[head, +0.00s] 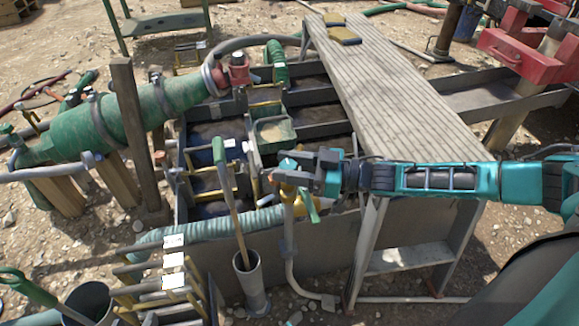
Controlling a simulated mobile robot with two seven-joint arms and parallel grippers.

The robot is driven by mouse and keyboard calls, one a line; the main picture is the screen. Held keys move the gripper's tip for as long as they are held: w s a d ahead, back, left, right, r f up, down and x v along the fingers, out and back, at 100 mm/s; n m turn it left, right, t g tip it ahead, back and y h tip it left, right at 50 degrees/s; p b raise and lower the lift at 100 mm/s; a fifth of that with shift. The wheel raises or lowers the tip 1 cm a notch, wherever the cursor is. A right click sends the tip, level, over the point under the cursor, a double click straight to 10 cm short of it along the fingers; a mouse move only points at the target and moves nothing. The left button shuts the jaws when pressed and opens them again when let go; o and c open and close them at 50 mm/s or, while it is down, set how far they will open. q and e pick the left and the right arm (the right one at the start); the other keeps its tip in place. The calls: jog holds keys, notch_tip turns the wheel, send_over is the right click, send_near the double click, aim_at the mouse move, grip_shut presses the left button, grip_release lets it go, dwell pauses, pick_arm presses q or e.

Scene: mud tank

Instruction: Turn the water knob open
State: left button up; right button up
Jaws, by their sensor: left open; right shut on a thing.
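My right arm reaches in from the right, and its gripper (291,169) is at the top of a grey upright pipe (289,243) beside the mud tank. The gripper is shut on the water knob, which is mostly hidden by the fingers. I cannot tell how far the knob is turned. My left gripper is not in view.
The mud tank (215,131) has several compartments. A grey ribbed walkway (395,92) runs along its right side. A green pump cylinder (105,122) lies at the left. A pole stands in a grey tube (250,281) at the front. Rocky ground surrounds everything.

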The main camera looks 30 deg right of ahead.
pick_arm(q)
jog(key=shift+w, duration=0.1)
pick_arm(e)
jog(key=shift+r, duration=0.15)
jog(key=o, duration=0.9)
pick_arm(q)
jog(key=shift+r, duration=0.1)
pick_arm(e)
jog(key=shift+o, duration=0.2)
pick_arm(q)
jog(key=shift+s+a+r+p, duration=0.2)
jog(key=shift+a+r+p, duration=0.2)
jog(key=shift+p, duration=0.7)
pick_arm(e)
jog(key=v, duration=1.2)
jog(key=shift+s+d, duration=0.25)
jog(key=shift+d, duration=0.05)
jog(key=shift+a, duration=0.15)
